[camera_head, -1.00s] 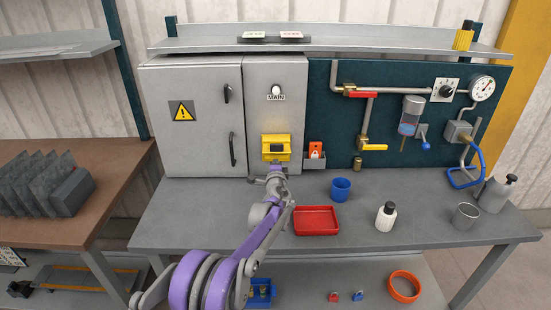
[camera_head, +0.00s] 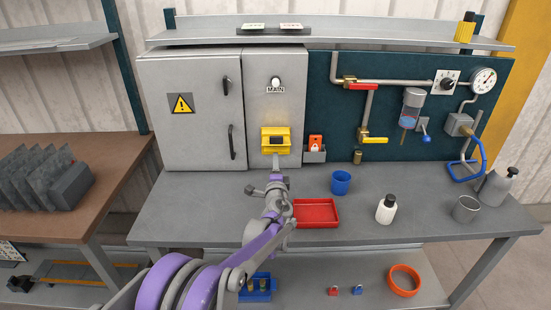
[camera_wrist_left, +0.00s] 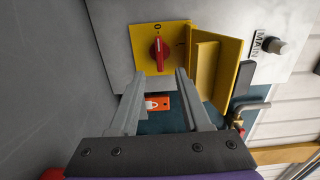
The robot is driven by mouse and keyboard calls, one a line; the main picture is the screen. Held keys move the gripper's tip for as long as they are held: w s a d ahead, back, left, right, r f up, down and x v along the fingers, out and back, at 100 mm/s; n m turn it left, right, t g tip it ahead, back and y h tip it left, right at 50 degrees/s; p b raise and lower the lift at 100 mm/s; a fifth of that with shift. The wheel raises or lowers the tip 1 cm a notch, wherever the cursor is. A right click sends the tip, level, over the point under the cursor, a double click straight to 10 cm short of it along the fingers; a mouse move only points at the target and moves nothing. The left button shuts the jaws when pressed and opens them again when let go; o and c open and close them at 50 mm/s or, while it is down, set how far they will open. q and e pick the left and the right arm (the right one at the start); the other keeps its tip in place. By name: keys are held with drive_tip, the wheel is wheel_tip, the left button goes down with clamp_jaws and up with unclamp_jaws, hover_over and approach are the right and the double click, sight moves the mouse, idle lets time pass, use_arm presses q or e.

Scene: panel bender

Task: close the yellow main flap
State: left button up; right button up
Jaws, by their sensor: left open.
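The yellow main flap (camera_head: 276,132) is on the grey cabinet door below the MAIN label (camera_head: 275,90). In the left wrist view, turned sideways, the flap (camera_wrist_left: 215,72) stands out from the yellow plate (camera_wrist_left: 146,46), on the MAIN side. The flap is open, leaving the red rotary switch (camera_wrist_left: 159,52) uncovered. My left gripper (camera_wrist_left: 160,76) is open and empty, its fingers pointing at the switch and the flap's edge. In the head view the left gripper (camera_head: 277,160) is just below and in front of the flap. My right gripper is in neither view.
An orange-labelled item in a holder (camera_head: 315,150) is right of the flap. A red tray (camera_head: 316,213), blue cup (camera_head: 341,182) and white bottle (camera_head: 386,208) stand on the bench. Pipes with valves (camera_head: 366,120) fill the panel at right. The bench's left part is clear.

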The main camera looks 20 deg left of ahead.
use_arm(q)
drive_tip(key=shift+v, duration=1.05)
drive_tip(key=shift+c, duration=0.3)
